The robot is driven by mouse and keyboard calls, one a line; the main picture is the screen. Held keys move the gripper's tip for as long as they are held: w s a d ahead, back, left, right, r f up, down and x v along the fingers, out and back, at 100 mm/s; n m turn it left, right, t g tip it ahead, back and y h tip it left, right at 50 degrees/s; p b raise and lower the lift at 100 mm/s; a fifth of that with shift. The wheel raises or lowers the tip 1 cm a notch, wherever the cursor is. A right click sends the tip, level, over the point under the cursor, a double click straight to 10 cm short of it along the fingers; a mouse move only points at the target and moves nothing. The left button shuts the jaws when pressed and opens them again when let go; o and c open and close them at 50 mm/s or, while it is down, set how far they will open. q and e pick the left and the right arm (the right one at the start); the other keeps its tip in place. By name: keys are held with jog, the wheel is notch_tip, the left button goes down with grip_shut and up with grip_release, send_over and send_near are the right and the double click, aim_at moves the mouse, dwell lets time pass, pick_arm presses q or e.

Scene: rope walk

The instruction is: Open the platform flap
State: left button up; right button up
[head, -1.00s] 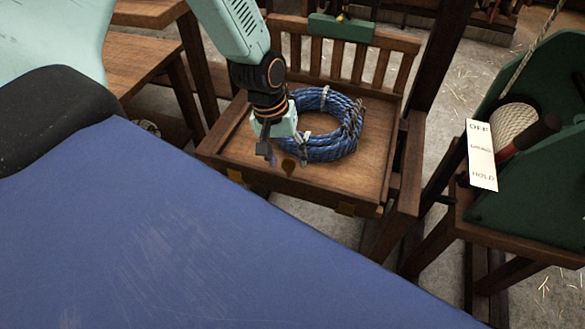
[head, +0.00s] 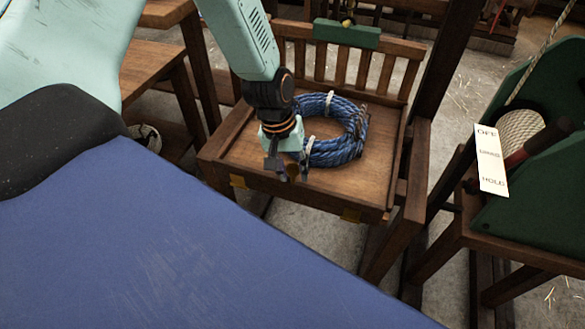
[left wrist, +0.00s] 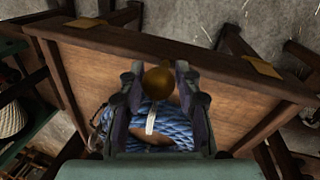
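The wooden platform (head: 352,190) has a slatted back and a front board, the flap (head: 318,202), which stands upright along its front edge. Brass fittings (head: 350,215) sit low on the flap. Small gaps seem to show, so contact cannot be told. In the head view the fingers mostly hide the knob. My right gripper is not in view.
A coil of blue rope (head: 351,153) lies on the platform, close behind my left gripper. A green stand (head: 545,185) with a white label plate (head: 491,160) and a rope drum is at the right. A blue surface (head: 170,240) fills the front left. A dark post rises right of the platform.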

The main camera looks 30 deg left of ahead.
pick_arm(q)
jog(key=shift+d, duration=0.1)
jog(key=shift+c, duration=0.6)
jog(key=shift+w, duration=0.15)
grip_shut()
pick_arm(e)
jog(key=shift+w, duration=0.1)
pick_arm(q)
jog(key=shift+w, duration=0.1)
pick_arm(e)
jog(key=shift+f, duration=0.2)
